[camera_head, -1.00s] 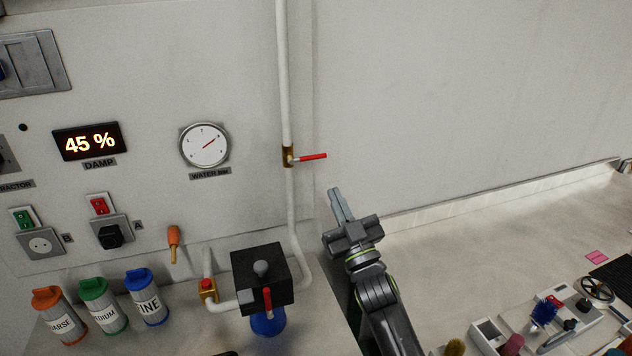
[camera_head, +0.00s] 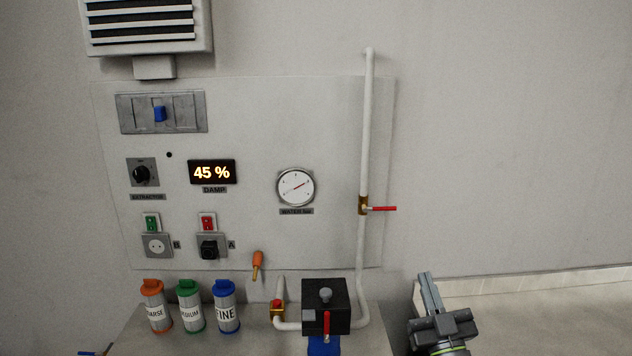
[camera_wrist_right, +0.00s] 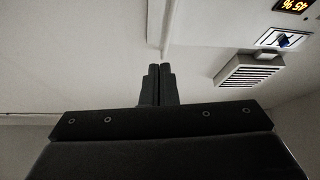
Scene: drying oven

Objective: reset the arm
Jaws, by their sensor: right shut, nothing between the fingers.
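My right gripper (camera_head: 428,284) is at the lower right of the head view, with its fingers pointing up and close together. It is shut and empty, to the right of the white pipe and below the red-handled valve, touching nothing that I can see. In the right wrist view its two fingers (camera_wrist_right: 160,84) stand side by side, closed, against the pale wall. My left gripper is not visible; only a small blue and dark bit shows at the lower left edge of the head view.
A white pipe (camera_head: 366,130) carries a red valve handle (camera_head: 383,209). The wall panel holds a damp display (camera_head: 212,172), a water gauge (camera_head: 296,187) and sockets. A black box (camera_head: 326,300) and labelled canisters (camera_head: 189,308) stand on the counter. The wall at right is clear.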

